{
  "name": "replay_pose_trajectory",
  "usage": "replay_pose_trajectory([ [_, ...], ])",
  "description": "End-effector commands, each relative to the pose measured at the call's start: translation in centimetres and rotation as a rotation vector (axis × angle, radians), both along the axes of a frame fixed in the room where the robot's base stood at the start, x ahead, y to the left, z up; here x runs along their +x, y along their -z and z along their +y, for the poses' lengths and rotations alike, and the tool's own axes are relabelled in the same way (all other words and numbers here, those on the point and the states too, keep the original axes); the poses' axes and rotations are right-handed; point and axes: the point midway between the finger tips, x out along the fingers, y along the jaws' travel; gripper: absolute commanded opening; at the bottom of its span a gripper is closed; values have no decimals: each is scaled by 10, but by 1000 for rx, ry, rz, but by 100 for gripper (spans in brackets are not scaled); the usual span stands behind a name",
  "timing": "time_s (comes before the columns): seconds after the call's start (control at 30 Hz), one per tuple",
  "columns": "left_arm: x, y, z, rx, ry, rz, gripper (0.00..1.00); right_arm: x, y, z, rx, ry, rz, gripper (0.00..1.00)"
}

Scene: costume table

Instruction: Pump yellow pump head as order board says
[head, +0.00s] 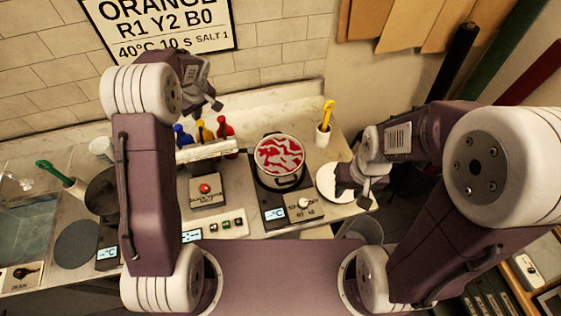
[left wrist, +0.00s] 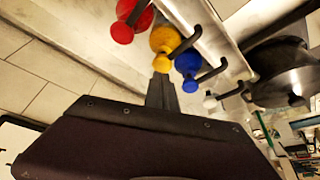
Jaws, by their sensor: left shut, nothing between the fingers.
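The order board (head: 160,28) on the wall reads ORANGE, R1 Y2 B0, 40°C 10 S, SALT 1. The yellow pump head (head: 205,132) stands between a blue one (head: 182,135) and a red one (head: 224,127) at the back of the counter. My left gripper (head: 215,103) is shut and empty, above and behind the pumps. In the left wrist view the shut fingertips (left wrist: 162,78) line up with the yellow pump head (left wrist: 162,63); whether they touch I cannot tell. My right gripper (head: 362,190) hangs over the right end of the counter; its finger opening is unclear.
A pot (head: 279,150) with red and white contents stands on a hot plate right of the pumps. A white cup (head: 322,136) holds a yellow utensil. A box with a red button (head: 205,189) sits in front of the pumps. A sink (head: 30,225) is at left.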

Motion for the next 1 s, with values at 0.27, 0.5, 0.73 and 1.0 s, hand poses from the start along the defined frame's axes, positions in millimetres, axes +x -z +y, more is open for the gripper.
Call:
replay_pose_trajectory([
  [0.27, 0, 0, 0, 0, 0, 0, 0, 0, 0, 0, 0, 0, 0, 36],
  [0.5, 0, 0, 0, 0, 0, 0, 0, 0, 0, 0, 0, 0, 0, 36],
  [0.73, 0, 6, 0, 0, 0, 0, 0, 0, 6, 0, 0, 0, 0, 36],
  [1.0, 0, 16, 0, 0, 0, 0, 0, 0, 16, 0, 0, 0, 0, 36],
])
